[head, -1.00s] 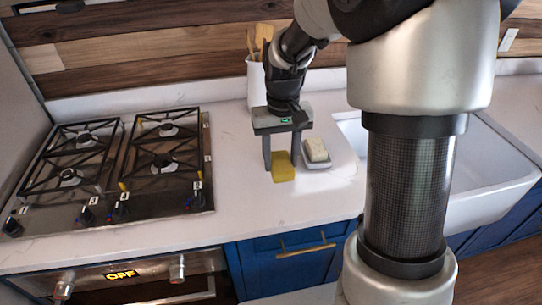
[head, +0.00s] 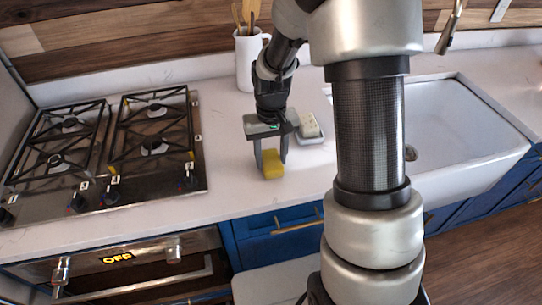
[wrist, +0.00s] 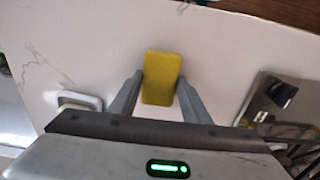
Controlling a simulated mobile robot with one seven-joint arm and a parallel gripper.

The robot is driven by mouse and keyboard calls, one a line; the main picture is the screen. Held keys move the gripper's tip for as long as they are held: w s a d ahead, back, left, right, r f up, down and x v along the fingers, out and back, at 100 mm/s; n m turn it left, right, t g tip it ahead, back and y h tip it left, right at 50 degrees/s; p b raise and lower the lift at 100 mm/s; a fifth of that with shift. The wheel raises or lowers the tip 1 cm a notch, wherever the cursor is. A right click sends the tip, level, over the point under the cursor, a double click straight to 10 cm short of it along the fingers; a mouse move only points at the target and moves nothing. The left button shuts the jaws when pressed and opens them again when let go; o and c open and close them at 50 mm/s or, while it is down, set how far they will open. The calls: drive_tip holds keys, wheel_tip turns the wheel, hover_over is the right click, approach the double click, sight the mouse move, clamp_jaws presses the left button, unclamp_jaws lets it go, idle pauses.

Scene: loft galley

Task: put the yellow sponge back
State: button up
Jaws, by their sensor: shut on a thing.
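The yellow sponge (head: 272,166) is between the fingers of my gripper (head: 271,161), over the counter between the stove and the sink. The wrist view also shows the sponge (wrist: 162,78), with a fingertip against each long side. My gripper (wrist: 162,88) is shut on it. I cannot tell whether the sponge rests on the counter or is slightly above it. A small white dish (head: 312,139) holding a pale block (head: 309,125) stands just right of my gripper.
A gas stove (head: 112,150) with black grates lies to the left. A white sink (head: 455,135) is at the right, partly behind my arm. A white pitcher (head: 249,62) with wooden utensils stands behind my gripper. The counter (head: 225,205) in front is clear.

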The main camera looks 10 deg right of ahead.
drive_tip(key=shift+f, duration=0.15)
drive_tip(key=o, duration=0.9)
drive_tip(key=shift+o, duration=0.2)
